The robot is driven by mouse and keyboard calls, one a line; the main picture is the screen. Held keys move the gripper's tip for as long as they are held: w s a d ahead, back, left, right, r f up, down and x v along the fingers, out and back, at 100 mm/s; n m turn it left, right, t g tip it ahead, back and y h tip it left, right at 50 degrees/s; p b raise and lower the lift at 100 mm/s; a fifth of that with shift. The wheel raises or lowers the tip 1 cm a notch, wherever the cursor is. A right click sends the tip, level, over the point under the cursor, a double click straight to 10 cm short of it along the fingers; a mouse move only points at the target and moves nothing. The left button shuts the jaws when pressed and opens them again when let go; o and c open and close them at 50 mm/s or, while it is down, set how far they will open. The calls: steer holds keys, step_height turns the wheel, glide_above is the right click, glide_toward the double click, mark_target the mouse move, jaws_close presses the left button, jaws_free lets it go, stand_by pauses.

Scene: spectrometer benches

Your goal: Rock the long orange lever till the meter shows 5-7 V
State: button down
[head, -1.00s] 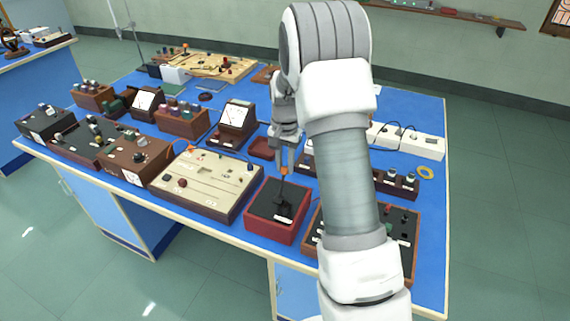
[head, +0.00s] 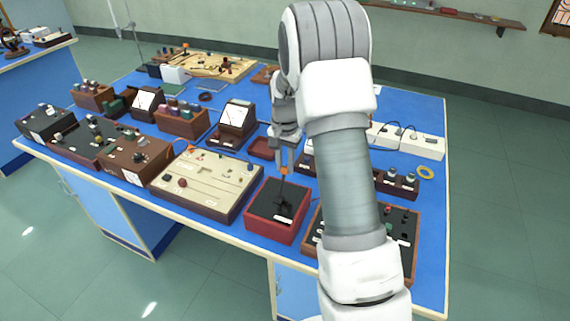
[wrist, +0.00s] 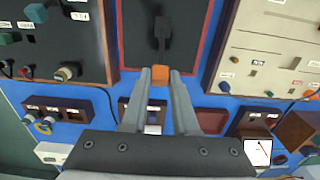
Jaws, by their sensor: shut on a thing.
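The long lever stands up from a red box with a black top (head: 262,212). Its orange tip (head: 284,171) is between the fingers of my gripper (head: 284,166), which is shut on it. In the wrist view the orange tip (wrist: 159,75) shows between the two grey fingertips of my gripper (wrist: 160,78), with the dark lever shaft (wrist: 162,32) beyond. Two meters with white dials stand on the bench: a nearer one (head: 236,115) and a farther one (head: 144,101). Their needle readings are too small to tell in the head view. One meter dial (wrist: 258,151) shows in the wrist view.
A beige panel box (head: 212,178) stands left of the red box, and a dark panel box (head: 403,228) stands to its right, partly behind my arm. A small red tray (head: 262,148) and a white power strip (head: 425,146) lie behind. Clear blue bench top shows at the back right.

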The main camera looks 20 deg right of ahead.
steer(key=shift+s+a+r+t+h+b, duration=0.2)
steer(key=shift+s+a+t+h+b, duration=0.65)
steer(key=shift+b, duration=1)
steer(key=shift+s+a+r, duration=0.1)
steer(key=shift+a+r, duration=0.05)
steer(key=shift+s+a+r, duration=0.15)
steer(key=shift+s+a, duration=0.25)
steer(key=shift+s, duration=0.05)
steer(key=c, duration=0.7)
jaws_free()
steer(key=p+v, duration=0.1)
steer(key=v, duration=1.6)
steer(key=shift+s+a+r, duration=0.2)
